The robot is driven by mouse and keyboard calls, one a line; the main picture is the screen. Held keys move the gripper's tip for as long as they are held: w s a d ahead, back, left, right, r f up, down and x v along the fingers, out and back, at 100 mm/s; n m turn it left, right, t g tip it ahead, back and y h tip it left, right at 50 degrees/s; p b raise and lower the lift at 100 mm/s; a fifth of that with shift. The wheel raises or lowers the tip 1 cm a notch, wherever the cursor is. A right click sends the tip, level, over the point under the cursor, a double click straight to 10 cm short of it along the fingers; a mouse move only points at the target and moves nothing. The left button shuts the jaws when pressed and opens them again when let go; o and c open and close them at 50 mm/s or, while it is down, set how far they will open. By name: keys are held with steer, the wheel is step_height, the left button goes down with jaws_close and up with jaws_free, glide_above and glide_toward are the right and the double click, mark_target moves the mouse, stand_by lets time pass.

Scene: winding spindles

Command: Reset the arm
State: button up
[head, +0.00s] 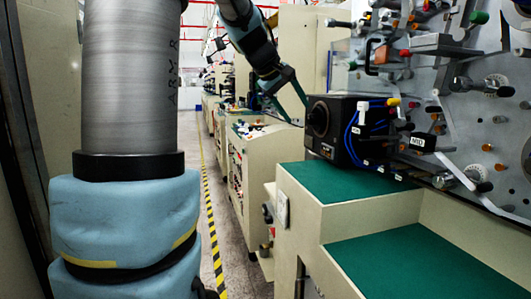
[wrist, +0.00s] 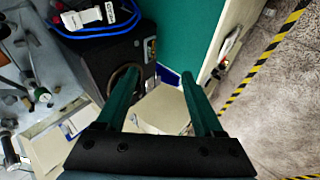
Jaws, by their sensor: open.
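My gripper (head: 290,100) hangs from my raised arm in the upper middle of the head view, left of the black box (head: 335,125) on the machine. In the wrist view my gripper (wrist: 159,76) has its two green fingers spread apart with nothing between them. The black box (wrist: 110,65) with its round knob lies beyond the left finger there. I cannot tell how far the fingertips are from the box.
Green-topped ledges (head: 345,181) stand at the right in the head view. The machine panel (head: 470,110) behind them carries several spindles and pegs. An aisle with a yellow-black floor stripe (head: 211,215) runs back along more machines (head: 255,170).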

steer(key=s+a+f+m+g+y, duration=0.1)
steer(key=s+a+f+y, duration=0.1)
steer(key=s+a+f, duration=0.2)
steer(key=s+a+f+m+g+y, duration=0.1)
steer(key=s+a+f, duration=0.4)
steer(key=s+f, duration=0.5)
steer(key=s+a+f+m+g+y, duration=0.2)
steer(key=s+a+f, duration=0.3)
steer(key=f, duration=0.8)
steer(key=shift+s+a+f+m+y, duration=0.2)
steer(key=shift+s+f+m+y, duration=0.3)
steer(key=shift+s, duration=0.75)
